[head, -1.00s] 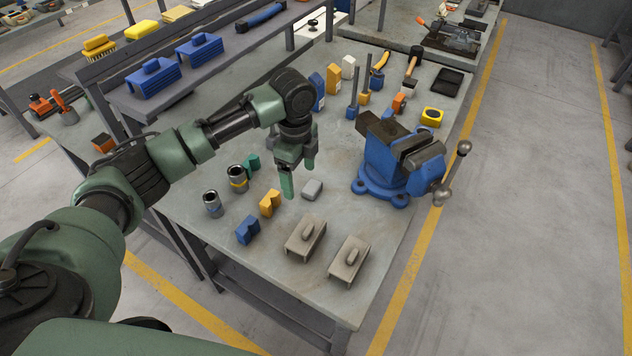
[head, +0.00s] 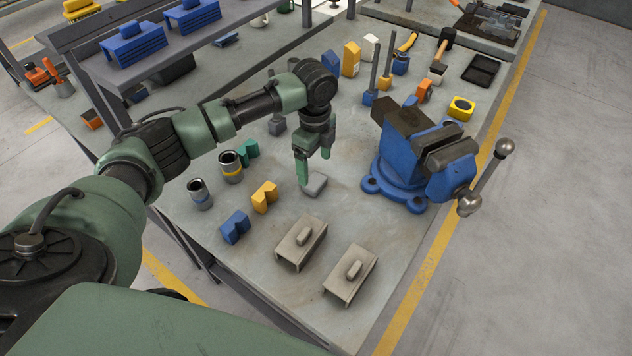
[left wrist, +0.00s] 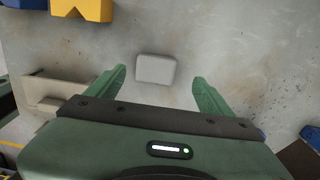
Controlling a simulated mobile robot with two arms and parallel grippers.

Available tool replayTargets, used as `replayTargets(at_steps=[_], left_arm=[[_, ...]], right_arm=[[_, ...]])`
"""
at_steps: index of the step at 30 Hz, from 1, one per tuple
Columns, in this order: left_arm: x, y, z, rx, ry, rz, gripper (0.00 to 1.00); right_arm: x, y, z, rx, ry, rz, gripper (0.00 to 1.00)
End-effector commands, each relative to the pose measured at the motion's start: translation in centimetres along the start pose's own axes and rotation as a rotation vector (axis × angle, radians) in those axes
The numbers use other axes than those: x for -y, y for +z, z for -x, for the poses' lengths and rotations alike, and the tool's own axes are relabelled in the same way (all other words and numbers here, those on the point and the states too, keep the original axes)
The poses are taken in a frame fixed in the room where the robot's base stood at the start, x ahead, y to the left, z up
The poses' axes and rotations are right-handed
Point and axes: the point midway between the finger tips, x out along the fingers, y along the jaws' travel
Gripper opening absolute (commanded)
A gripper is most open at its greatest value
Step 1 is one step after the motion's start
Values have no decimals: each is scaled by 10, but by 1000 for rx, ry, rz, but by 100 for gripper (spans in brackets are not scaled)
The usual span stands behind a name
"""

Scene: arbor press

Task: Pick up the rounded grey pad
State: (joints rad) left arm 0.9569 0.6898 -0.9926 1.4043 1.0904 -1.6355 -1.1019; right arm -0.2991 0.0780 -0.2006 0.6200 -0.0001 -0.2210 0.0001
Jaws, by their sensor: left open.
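The rounded grey pad (head: 315,184) lies flat on the grey workbench, left of the blue vise. In the left wrist view the pad (left wrist: 156,69) sits just beyond the fingertips, roughly midway between them. My left gripper (head: 315,170) points down above and beside the pad. Its two green fingers are spread with nothing between them, and one finger partly covers the pad in the head view. The left gripper also shows in the left wrist view (left wrist: 158,80). My right gripper is in neither view.
The blue vise (head: 395,165) stands right of the pad. Two grey-beige handled blocks (head: 301,243) (head: 350,275) stand in front. Several tools stand behind.

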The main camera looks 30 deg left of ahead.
Motion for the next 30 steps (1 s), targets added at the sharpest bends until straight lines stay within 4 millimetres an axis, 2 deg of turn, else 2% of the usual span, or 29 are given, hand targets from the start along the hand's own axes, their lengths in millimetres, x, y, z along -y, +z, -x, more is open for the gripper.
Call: replayTargets(at_steps=[5,9,18,25,30], left_arm=[[-6,-5,-22,1,3,-1,82],[-6,-5,-42,1,2,1,82],[-5,-4,-48,1,-1,0,82],[-5,-4,-48,1,-1,0,18],[-5,-4,-48,1,-1,0,17]], right_arm=[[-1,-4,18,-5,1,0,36],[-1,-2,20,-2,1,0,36],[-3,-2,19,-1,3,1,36],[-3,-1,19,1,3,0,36],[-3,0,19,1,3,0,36]])
